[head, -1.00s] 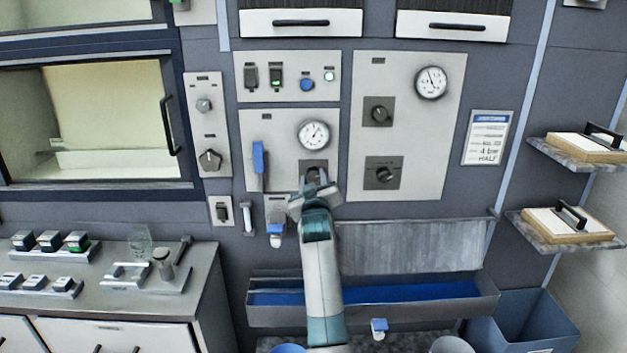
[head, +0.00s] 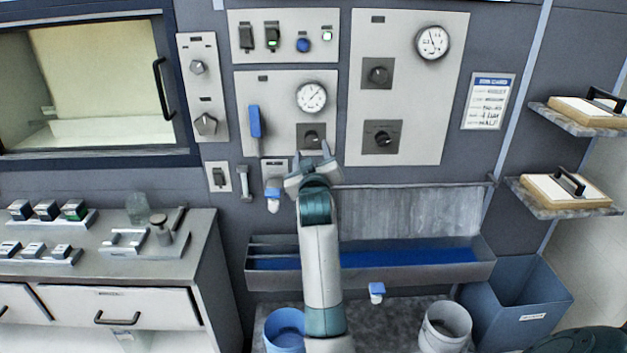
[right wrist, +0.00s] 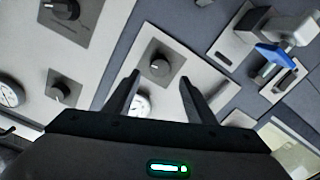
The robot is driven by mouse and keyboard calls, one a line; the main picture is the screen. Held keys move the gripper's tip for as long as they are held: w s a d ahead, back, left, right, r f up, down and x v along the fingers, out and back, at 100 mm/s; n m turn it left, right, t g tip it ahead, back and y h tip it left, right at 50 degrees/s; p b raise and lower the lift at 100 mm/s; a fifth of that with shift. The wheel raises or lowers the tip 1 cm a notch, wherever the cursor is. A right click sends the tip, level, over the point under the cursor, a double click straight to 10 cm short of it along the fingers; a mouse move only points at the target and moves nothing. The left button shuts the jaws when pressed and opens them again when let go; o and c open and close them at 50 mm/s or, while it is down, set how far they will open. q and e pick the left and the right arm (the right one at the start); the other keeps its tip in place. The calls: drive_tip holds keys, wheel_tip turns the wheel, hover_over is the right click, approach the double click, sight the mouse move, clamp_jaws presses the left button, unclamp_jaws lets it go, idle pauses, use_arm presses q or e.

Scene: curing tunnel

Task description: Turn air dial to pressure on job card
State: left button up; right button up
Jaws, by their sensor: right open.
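The air dial is most likely the dark knob (head: 312,137) on a square plate, under a round white gauge (head: 311,97) on the middle panel. The gauge's needle appears to point up and right; its numbers are too small to read. My right gripper (head: 311,158) is open and empty, just below the knob in the head view. In the right wrist view the knob (right wrist: 160,66) lies ahead between the two spread fingertips (right wrist: 159,82), apart from them. The job card (head: 488,101) hangs on the right; "4 bar" and "HALF" are legible. My left gripper is out of view.
A blue lever (head: 255,121) sits left of the gauge. The right panel (head: 410,140) has two more knobs and another gauge (head: 432,43). A trough (head: 370,270) with blue inside runs below. Shelves with boards (head: 566,190) stand out at the right.

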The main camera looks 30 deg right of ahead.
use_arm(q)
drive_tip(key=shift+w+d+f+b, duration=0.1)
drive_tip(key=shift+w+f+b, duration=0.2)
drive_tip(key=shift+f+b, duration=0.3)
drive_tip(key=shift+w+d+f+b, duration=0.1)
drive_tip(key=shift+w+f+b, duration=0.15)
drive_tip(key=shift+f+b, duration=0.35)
use_arm(e)
drive_tip(key=v, duration=1.1)
